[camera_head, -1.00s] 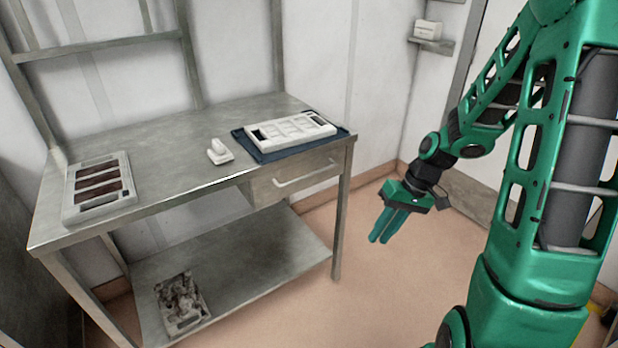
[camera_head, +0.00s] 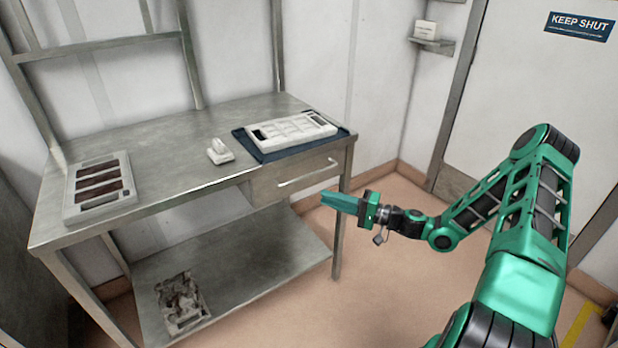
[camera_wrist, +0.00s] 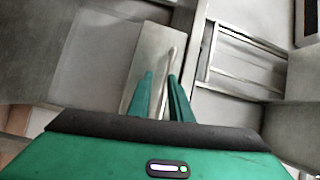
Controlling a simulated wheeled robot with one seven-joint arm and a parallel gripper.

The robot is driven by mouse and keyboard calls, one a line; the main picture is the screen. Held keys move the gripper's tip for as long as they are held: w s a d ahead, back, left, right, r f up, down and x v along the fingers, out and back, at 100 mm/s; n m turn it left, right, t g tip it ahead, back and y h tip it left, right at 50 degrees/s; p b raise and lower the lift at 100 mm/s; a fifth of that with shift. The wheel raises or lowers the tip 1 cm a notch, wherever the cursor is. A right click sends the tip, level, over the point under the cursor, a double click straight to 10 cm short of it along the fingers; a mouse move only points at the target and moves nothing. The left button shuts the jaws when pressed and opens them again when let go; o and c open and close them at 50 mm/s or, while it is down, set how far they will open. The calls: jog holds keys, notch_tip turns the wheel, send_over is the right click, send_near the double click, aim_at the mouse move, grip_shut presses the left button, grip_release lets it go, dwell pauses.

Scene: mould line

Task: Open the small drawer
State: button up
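The small drawer (camera_head: 270,188) sits under the right end of the metal workbench, and its front looks flush, so it appears closed. Its pale bar handle (camera_head: 308,174) runs across the front. In the wrist view the drawer front (camera_wrist: 150,62) lies ahead of the fingers, with the handle (camera_wrist: 167,72) seen between the fingertip lines. My gripper (camera_head: 323,199) is in front of the drawer and to the right, fingers pointing at it. In the wrist view my gripper (camera_wrist: 161,82) has its two fingers apart with nothing held between them.
On the workbench (camera_head: 170,185) are a white mould on a blue tray (camera_head: 240,134), a small white object (camera_head: 219,152) and a tray with dark slots (camera_head: 100,205). A lower shelf (camera_head: 245,262) holds a grey patterned item (camera_head: 180,302). A bench leg (camera_head: 341,220) stands near my gripper.

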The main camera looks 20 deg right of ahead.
aim_at(310, 175)
jog(key=w+a+r+m+t, duration=0.1)
jog(key=w, duration=0.2)
jog(key=w+a+r+m+t, duration=0.1)
jog(key=w, duration=0.3)
jog(key=w+a+t, duration=0.1)
jog(key=w, duration=0.2)
jog(key=shift+w+a+r+m+h, duration=0.15)
jog(key=shift+a+r+m+h, duration=0.2)
jog(key=shift+r+m+h, duration=0.05)
grip_shut()
jog(key=shift+a, duration=0.1)
